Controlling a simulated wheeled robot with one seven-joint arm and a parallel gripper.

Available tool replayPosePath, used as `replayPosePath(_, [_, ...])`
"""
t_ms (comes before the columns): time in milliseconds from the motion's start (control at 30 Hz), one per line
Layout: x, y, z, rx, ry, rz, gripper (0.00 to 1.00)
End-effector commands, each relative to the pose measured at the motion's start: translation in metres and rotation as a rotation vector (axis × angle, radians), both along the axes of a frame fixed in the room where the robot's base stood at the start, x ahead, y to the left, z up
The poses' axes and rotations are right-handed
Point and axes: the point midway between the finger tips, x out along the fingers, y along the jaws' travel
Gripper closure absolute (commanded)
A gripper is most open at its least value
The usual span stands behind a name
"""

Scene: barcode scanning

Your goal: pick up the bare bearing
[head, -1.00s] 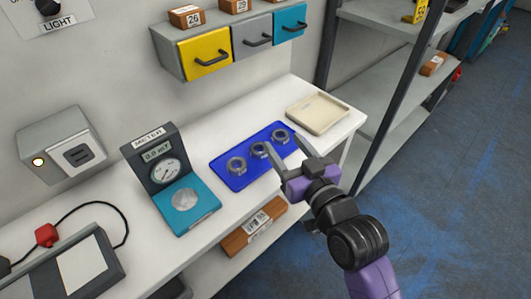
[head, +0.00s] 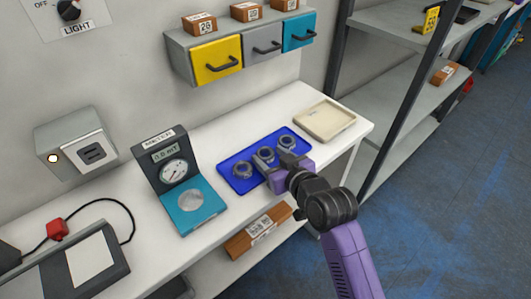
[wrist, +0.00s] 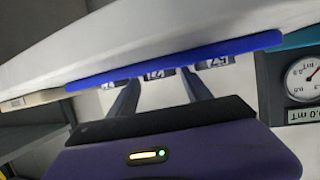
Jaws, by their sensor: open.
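Three grey ring-shaped bearings stand in a row on the blue tray (head: 240,186) in the head view: a left one (head: 243,169), a middle one (head: 265,155) and a right one (head: 287,143). I cannot tell which is the bare one. My gripper (head: 274,161) is open, low at the tray's front edge, its fingers pointing at the middle bearing. In the wrist view, which looks upside down, the open fingers (wrist: 160,85) reach towards the tray edge (wrist: 180,60), with the middle numbered item (wrist: 155,74) between them. Contact cannot be made out.
A meter with a teal plate (head: 194,204) stands left of the tray. A beige tray (head: 325,120) lies empty to the right. Drawers (head: 216,62) hang on the wall behind. A brown box (head: 258,232) sits on the shelf below the white bench (head: 225,148).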

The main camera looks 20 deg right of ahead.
Motion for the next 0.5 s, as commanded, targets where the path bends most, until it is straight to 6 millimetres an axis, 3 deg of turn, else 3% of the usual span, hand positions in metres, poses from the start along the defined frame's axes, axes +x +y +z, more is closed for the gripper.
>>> replayPosePath(100, [0.0107, 0.0015, -0.0035, 0.000, 0.000, 0.000, 0.43])
replayPosePath(367, [0.0129, 0.0019, -0.0053, 0.000, 0.000, 0.000, 0.43])
replayPosePath(500, [0.0129, 0.0018, -0.0053, 0.000, 0.000, 0.000, 0.66])
